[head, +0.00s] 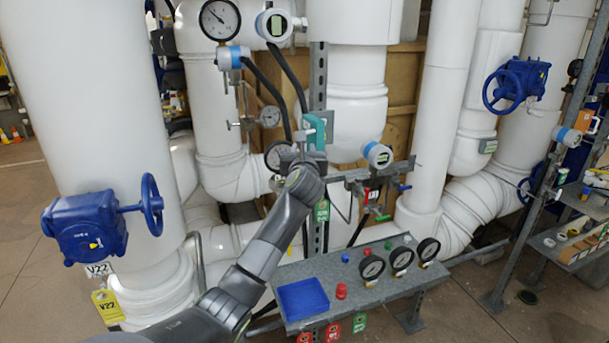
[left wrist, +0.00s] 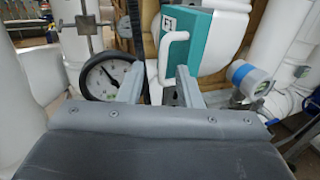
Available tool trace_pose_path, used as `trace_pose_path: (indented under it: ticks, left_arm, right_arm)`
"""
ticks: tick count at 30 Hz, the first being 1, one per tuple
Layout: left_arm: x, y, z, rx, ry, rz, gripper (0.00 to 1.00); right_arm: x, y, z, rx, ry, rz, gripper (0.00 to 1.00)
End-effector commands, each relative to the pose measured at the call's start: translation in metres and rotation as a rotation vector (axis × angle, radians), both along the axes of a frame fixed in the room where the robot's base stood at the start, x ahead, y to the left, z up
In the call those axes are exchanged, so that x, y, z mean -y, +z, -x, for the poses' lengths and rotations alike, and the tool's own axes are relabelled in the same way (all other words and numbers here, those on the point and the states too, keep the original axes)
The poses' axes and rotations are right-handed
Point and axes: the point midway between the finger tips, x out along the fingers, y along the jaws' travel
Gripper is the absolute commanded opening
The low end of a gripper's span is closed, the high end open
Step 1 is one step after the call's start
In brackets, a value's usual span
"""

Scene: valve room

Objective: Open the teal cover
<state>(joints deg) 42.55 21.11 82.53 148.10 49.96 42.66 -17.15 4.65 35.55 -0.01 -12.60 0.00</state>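The teal cover (head: 316,131) is mounted on the metal post in the middle of the head view. In the left wrist view the teal cover (left wrist: 205,45) looks closed, with a white bar handle (left wrist: 170,52) on its front and a label marked F above. My left gripper (head: 303,160) is just below and in front of the cover, its fingers mostly hidden by my wrist. In the left wrist view its two fingers (left wrist: 160,72) are spread, with the handle's lower end between them in the picture. Contact cannot be told. My right gripper is not in view.
A round gauge (left wrist: 104,76) is close to the left finger. A blue-and-white transmitter (head: 378,154) and small valves (head: 372,195) are to the right. Below is a grey shelf (head: 345,275) with a blue tray (head: 302,299) and gauges. White pipes stand behind.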

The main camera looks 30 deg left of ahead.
Motion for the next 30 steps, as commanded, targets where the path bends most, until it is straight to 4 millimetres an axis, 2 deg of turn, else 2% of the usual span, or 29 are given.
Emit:
trace_pose_path:
  ticks: [18,24,30]
  left_arm:
    - [0.050,-0.002,0.084,0.004,-0.004,0.002,0.32]
    - [0.062,-0.002,0.103,0.002,-0.003,0.001,0.32]
    - [0.065,0.000,0.110,0.000,-0.002,0.001,0.32]
  right_arm:
    - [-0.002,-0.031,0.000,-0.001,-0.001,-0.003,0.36]
    - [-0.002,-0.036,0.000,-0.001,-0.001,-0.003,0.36]
    - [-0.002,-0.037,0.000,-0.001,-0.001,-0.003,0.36]
